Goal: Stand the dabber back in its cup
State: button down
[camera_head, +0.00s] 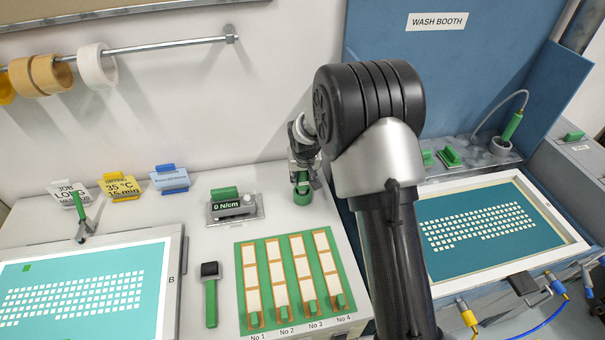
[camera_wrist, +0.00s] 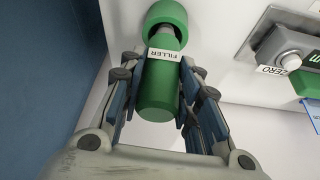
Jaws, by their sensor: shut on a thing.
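My gripper (camera_head: 301,176) is at the back of the white bench, just above a green cup (camera_head: 303,197). In the wrist view its fingers (camera_wrist: 160,82) are shut on the dabber (camera_wrist: 158,95), a green cylinder with a grey neck. A white label reading FILLER (camera_wrist: 163,55) shows upside down by the neck. The dabber lines up with the round green cup (camera_wrist: 165,14) at the top of the wrist view, the neck meeting its mouth. How deep the dabber's far end sits is hidden.
The blue wash booth wall (camera_wrist: 45,80) is close on the other side.

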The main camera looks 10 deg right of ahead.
jog(key=shift+f+b, duration=0.8)
jog(key=shift+f, duration=0.3)
jog(key=c, duration=1.1)
grip_release()
notch_tip(320, 180, up, 6)
jog(key=p, duration=0.3)
jog(key=shift+r, duration=0.1)
jog(key=v, duration=1.1)
jog(key=shift+s+r, duration=0.15)
jog(key=shift+r, duration=0.25)
